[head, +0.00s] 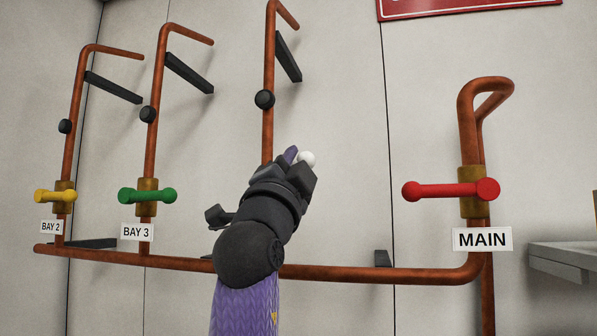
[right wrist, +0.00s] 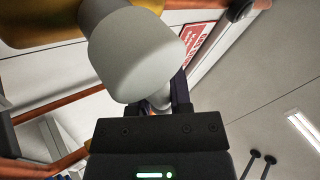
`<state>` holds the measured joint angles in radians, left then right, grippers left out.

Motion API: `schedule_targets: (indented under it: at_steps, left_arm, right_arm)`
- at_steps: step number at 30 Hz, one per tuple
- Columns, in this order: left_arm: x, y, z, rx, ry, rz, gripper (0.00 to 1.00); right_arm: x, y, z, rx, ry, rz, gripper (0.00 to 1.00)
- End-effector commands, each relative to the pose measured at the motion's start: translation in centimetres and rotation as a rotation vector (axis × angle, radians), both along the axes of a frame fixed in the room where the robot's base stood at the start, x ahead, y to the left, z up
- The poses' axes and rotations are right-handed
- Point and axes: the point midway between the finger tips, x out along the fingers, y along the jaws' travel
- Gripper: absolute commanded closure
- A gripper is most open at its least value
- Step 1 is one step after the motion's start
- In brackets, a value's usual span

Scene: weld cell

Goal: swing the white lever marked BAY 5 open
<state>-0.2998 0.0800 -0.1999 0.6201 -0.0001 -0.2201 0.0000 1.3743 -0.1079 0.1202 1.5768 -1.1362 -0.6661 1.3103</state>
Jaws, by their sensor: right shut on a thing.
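The white lever (head: 307,159) shows in the head view only as a small rounded tip at my right gripper (head: 295,166), on the third upright pipe from the left. My right gripper is shut on the white lever and hides most of it, with its valve body. In the right wrist view the lever's thick white end (right wrist: 135,52) fills the top middle, in front of my right gripper's fingers (right wrist: 165,103). A brass valve body (right wrist: 35,18) is at the upper left there. The BAY 5 label is hidden behind my arm. My left gripper is out of view.
A yellow lever (head: 55,196) over BAY 2, a green lever (head: 147,195) over BAY 3 and a red lever (head: 452,190) over MAIN lie crosswise on their pipes. A copper pipe (head: 340,273) runs along below. A grey shelf (head: 563,262) is at right.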

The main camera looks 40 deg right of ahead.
Motion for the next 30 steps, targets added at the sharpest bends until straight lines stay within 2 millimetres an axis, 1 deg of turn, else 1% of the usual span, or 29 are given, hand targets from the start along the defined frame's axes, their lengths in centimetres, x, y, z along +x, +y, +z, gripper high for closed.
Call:
schedule_targets:
  at_steps: [8,20,21,23,24,25,26,30]
  left_arm:
    - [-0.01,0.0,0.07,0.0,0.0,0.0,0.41]
    - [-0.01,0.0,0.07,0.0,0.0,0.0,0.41]
    - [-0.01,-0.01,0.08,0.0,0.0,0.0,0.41]
    - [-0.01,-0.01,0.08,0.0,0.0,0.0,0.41]
    - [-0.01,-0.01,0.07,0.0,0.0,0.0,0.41]
    - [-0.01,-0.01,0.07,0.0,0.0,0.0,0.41]
    - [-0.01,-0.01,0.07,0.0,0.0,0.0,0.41]
    - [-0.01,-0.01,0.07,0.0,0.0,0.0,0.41]
  right_arm:
    - [0.16,0.19,0.37,-0.04,0.046,-0.001,1.0]
    - [0.17,0.21,0.41,-0.044,0.049,-0.002,1.0]
    - [0.17,0.21,0.41,-0.044,0.049,-0.002,0.69]
    - [0.17,0.21,0.41,-0.044,0.049,-0.002,0.56]
    - [0.18,0.21,0.4,-0.044,0.049,-0.002,0.48]
    - [0.18,0.2,0.4,-0.044,0.049,-0.002,0.42]
    - [0.18,0.2,0.4,-0.044,0.049,-0.002,0.4]
    - [0.19,0.2,0.37,-0.044,0.05,-0.001,0.4]
